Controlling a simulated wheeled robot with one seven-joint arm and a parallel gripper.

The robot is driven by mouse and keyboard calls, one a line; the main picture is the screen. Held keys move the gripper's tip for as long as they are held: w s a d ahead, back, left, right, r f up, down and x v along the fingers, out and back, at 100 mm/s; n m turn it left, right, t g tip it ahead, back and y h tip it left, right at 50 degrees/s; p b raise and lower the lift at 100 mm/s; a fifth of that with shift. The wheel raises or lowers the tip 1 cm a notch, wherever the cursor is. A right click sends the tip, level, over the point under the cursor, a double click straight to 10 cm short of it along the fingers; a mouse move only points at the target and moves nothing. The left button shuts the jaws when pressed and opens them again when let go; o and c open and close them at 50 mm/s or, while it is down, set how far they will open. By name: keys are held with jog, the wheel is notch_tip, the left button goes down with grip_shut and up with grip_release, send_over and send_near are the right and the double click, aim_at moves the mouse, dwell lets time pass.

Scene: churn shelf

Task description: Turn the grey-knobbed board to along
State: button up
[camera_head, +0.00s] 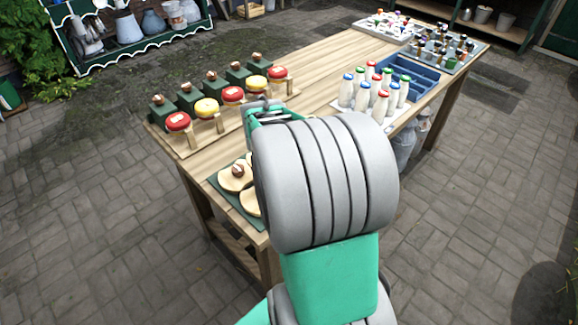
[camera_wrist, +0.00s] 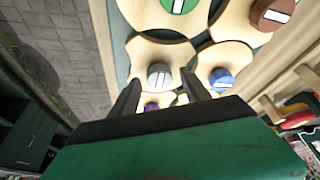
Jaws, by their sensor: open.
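The grey-knobbed board shows in the wrist view as a pale wooden plate with a grey knob (camera_wrist: 160,75) bearing a white bar. The bar runs roughly up and down in that picture. My gripper (camera_wrist: 161,80) is open, with one dark finger on each side of the grey knob in the picture. I cannot tell how far above the knob the fingertips are, or whether they touch it. In the head view my arm hides the grey-knobbed board and the fingers.
Neighbouring boards carry a blue knob (camera_wrist: 221,78), a purple knob (camera_wrist: 152,106), a green knob (camera_wrist: 180,4) and a brown knob (camera_wrist: 272,15). Red and yellow cheeses (camera_head: 206,107) stand along the table's left side. Capped bottles (camera_head: 361,97) stand farther right beside a blue crate (camera_head: 412,75).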

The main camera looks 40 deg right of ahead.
jog(key=v, duration=0.7)
jog(key=shift+a+r, duration=0.15)
jog(key=shift+r, duration=0.15)
